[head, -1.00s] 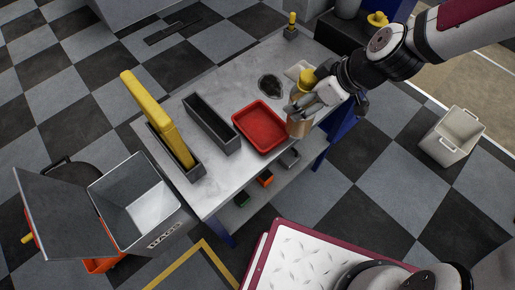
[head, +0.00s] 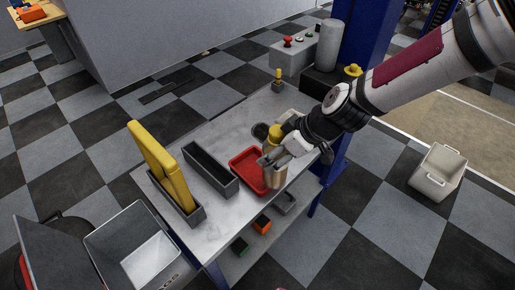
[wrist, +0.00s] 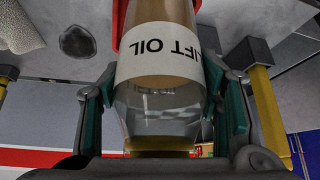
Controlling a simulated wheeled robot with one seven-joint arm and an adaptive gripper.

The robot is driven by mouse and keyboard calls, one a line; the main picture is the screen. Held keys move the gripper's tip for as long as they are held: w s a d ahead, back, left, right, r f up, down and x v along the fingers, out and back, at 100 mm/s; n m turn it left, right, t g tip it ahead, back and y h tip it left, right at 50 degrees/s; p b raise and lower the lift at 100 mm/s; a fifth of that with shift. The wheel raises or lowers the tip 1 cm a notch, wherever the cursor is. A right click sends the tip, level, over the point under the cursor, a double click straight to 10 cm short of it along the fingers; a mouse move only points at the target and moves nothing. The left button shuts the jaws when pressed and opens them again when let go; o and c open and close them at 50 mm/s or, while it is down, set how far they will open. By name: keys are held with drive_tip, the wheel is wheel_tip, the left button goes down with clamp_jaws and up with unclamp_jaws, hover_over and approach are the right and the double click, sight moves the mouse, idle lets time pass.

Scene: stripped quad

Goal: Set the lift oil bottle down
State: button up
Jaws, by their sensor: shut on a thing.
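The lift oil bottle (head: 275,168) is upright in the head view, with a yellow cap and an amber body, at the right end of the red tray. My gripper (head: 286,152) is shut around it. In the wrist view the label of the bottle (wrist: 160,52) reads upside down between my two fingers, with clear plastic below it. The bottle's base lies near the workbench's (head: 209,232) front edge in the picture. I cannot tell whether it touches the bench or hangs above it.
The red tray (head: 238,164) is close beside the bottle. A dark grey trough (head: 210,172) and a holder with a yellow piece (head: 160,165) stand further left. A dark stain (head: 260,131) lies behind the bottle. Small bins (head: 262,223) sit on the lower shelf.

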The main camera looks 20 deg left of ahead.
drive_tip(key=w+a+f+p, duration=0.1)
drive_tip(key=w+a+f, duration=0.2)
drive_tip(key=a, duration=0.3)
drive_tip(key=shift+a+f, duration=0.2)
drive_tip(key=shift+f, duration=0.35)
drive_tip(key=shift+f, duration=0.1)
drive_tip(key=o, duration=1.7)
drive_tip(key=shift+f, duration=0.1)
drive_tip(key=v, duration=1.2)
drive_tip(key=shift+d+b, duration=0.1)
drive_tip(key=shift+b, duration=0.2)
